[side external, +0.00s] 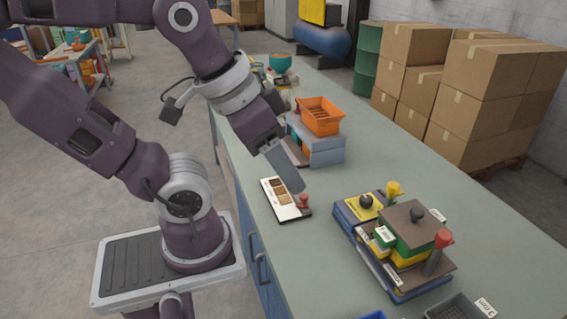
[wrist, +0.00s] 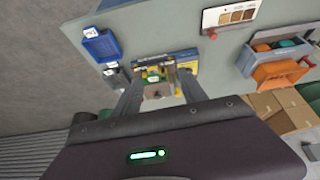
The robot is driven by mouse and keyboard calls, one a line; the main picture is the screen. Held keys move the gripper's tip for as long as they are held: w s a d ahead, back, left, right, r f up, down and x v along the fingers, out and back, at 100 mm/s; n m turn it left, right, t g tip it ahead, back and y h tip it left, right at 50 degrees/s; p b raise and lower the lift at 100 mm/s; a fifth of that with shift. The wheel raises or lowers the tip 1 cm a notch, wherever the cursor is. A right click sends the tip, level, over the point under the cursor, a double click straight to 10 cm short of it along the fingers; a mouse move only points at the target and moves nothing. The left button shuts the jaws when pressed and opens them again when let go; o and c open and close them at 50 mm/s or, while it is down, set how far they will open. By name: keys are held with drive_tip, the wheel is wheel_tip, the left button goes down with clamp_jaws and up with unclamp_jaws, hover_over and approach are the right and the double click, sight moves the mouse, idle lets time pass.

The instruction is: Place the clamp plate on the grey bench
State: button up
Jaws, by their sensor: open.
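The clamp plate appears to be the flat brown plate with a black knob (side external: 404,228). It lies on top of a stack of green and yellow blocks in the blue-based fixture (side external: 352,222). The grey bench (side external: 370,160) is the long grey-green top beneath everything. My gripper (side external: 287,172) is open and empty, above the bench and to the left of the fixture, apart from the plate. In the wrist view, my gripper's two fingers (wrist: 157,95) frame the fixture from above; the plate is small and partly hidden there.
A sample card (side external: 282,198) with a red knob lies left of the fixture. An orange bin (side external: 320,115) sits on a grey-blue box behind. A red-knobbed post (side external: 438,255) rises at the fixture's right. Grey and blue trays stand at the front. Bare bench lies between box and fixture.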

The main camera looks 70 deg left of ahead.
drive_tip(key=o, duration=1)
drive_tip(key=shift+s, duration=0.15)
drive_tip(key=shift+c, duration=0.2)
drive_tip(key=m+g, duration=0.5)
drive_tip(key=m, duration=1.3)
hover_over(418, 210)
wheel_tip(418, 210, down, 8)
drive_tip(key=shift+s+r, duration=0.1)
drive_tip(key=shift+r, duration=0.1)
wheel_tip(418, 210, down, 7)
